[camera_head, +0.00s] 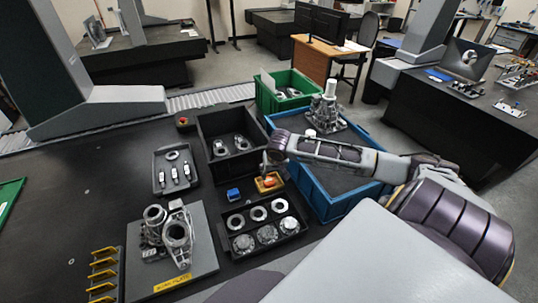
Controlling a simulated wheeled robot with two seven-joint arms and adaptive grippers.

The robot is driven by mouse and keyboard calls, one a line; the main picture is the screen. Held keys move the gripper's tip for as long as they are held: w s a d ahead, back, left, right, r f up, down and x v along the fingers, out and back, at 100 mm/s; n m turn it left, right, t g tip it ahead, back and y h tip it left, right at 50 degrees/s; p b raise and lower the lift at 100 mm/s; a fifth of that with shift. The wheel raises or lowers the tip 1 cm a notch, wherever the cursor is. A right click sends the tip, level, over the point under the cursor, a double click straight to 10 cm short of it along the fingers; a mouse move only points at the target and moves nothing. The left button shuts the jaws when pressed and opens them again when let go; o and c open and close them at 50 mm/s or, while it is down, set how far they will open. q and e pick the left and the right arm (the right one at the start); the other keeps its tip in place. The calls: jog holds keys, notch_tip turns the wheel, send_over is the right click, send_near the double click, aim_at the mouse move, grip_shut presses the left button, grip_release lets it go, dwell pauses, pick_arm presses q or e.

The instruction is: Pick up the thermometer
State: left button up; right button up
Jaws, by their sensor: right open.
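I cannot make out for certain which thing is the thermometer. A small blue block-like item (234,195) lies on the dark table, and a small yellow item with a red-orange top (269,183) lies to its right; either is too small to identify. My right arm reaches in from the right across the blue crate. My right gripper (268,166) is open and small in view, by the yellow item's far side; whether it touches anything cannot be told. My left gripper is out of view.
A black tray of rings and round parts (250,246) stands in front. A black bin (204,137), a green crate (262,100) and a blue crate (365,199) stand behind and right. A metal casting (178,235) sits on a grey plate front left. The table's left is mostly clear.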

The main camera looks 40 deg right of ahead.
send_over(269, 180)
jog(key=s+a, duration=0.2)
jog(key=s, duration=0.1)
jog(key=shift+w+d+f+b, duration=0.1)
jog(key=shift+d+f+b, duration=0.05)
jog(key=shift+f, duration=1.65)
jog(key=shift+w+d+f+b, duration=0.1)
jog(key=shift+f+b, duration=0.05)
jog(key=shift+f, duration=1.65)
jog(key=shift+x, duration=2.55)
jog(key=shift+w+d, duration=0.1)
jog(key=shift+w, duration=0.05)
jog(key=c, duration=0.7)
jog(key=shift+r, duration=0.15)
jog(key=shift+r, duration=4.95)
